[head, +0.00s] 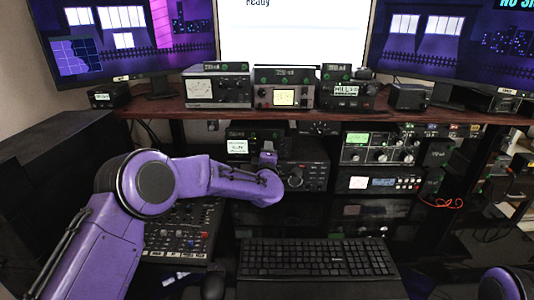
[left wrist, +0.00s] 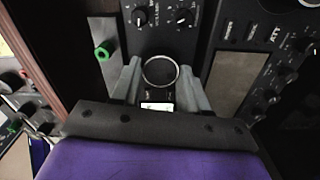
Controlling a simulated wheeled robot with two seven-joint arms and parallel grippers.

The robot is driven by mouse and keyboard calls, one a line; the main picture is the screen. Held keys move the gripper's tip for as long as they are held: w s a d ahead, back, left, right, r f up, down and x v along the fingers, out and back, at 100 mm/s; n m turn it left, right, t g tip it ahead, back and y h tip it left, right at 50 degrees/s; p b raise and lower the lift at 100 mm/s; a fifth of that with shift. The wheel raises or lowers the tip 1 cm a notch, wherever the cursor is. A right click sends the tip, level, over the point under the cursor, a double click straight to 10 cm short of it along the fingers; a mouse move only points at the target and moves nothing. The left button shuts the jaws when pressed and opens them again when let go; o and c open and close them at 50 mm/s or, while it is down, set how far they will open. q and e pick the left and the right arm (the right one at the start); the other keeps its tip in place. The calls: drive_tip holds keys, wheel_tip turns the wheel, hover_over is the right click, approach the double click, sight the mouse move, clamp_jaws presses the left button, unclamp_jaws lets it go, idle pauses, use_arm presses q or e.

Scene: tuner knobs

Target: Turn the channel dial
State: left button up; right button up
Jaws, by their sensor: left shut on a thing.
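The channel dial (left wrist: 161,72) shows in the left wrist view as a round knob with a bright silver rim, on a dark radio panel. My left gripper (left wrist: 158,82) has its two grey fingers on either side of the dial and is shut on it. In the head view my left gripper (head: 268,160) is at the front of the dark radio (head: 315,172) on the shelf under the desk top, and the arm and hand hide the dial there. My right gripper is out of view.
Two small black knobs (left wrist: 183,17) sit on the panel beyond the dial. A green-ringed knob (left wrist: 103,52) is to the left. A keyboard (head: 318,258) lies in front, and a mixer panel (head: 185,230) is under my left arm. Another radio (head: 378,148) stands to the right.

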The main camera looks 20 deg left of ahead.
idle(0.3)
use_arm(q)
drive_tip(key=o, duration=1.1)
drive_tip(key=shift+c, duration=0.2)
